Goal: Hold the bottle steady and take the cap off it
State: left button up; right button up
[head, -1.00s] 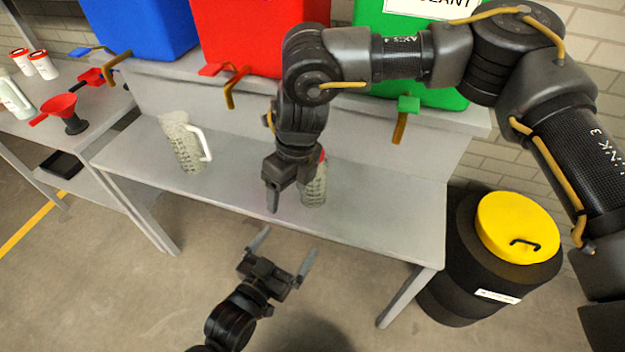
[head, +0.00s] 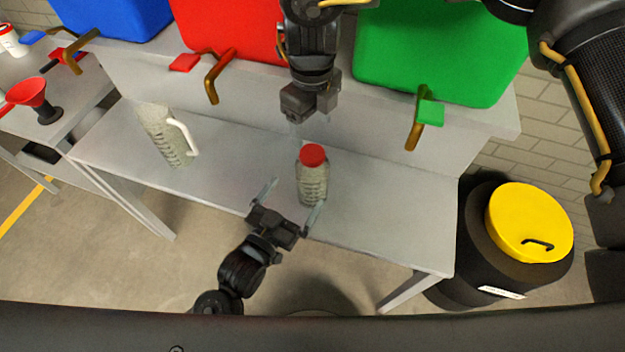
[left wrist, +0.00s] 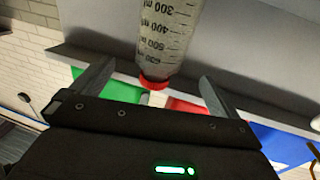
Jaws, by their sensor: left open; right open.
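The clear bottle (head: 312,184) with its red cap (head: 313,155) stands upright on the grey bench (head: 400,215). My left gripper (head: 289,204) is open at the bench's front edge, close to the bottle and facing it. In the left wrist view the bottle (left wrist: 168,35) and its red cap (left wrist: 153,83) show between the spread fingers (left wrist: 152,80); I see no contact. My right gripper (head: 296,122) is above and behind the bottle, pointing down and apart from the cap. Its fingers are hard to make out.
A measuring jug (head: 165,135) with a white handle stands on the bench to the left. Blue, red and green containers (head: 440,55) with taps stand on the shelf behind. A green-handled tap (head: 428,113) juts out. A black drum with a yellow lid (head: 530,222) stands at right.

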aim_at(312, 169)
pick_arm(q)
jog(key=x, duration=0.9)
jog(key=shift+w+f, duration=0.15)
pick_arm(e)
jog(key=shift+w+f, duration=0.1)
jog(key=shift+w, duration=0.1)
